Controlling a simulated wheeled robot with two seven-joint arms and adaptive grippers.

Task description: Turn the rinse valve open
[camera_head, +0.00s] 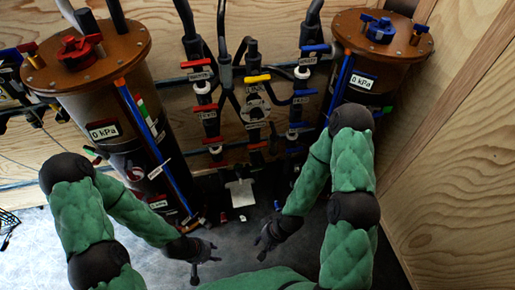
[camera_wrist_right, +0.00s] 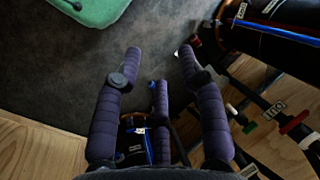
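Several valves with coloured handles sit on the pipes between two filter tanks in the head view. They include a red handle (camera_head: 198,63), a yellow handle (camera_head: 257,79) and a blue handle (camera_head: 315,48). White tags hang by them, but their text is too small to read, so I cannot tell which is the rinse valve. My left gripper (camera_head: 206,268) is low, in front of the left tank, with fingers spread and empty. My right gripper (camera_head: 264,246) is low, below the valves, and its spread fingers hold nothing in the right wrist view (camera_wrist_right: 160,62). Neither touches a valve.
The left tank (camera_head: 119,72) has a red knob (camera_head: 80,50), and the right tank (camera_head: 372,66) has a blue knob (camera_head: 381,30). Both carry "0 kPa" tags. A plywood wall (camera_head: 455,170) closes the right side. Dark floor (camera_head: 235,258) lies below the grippers.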

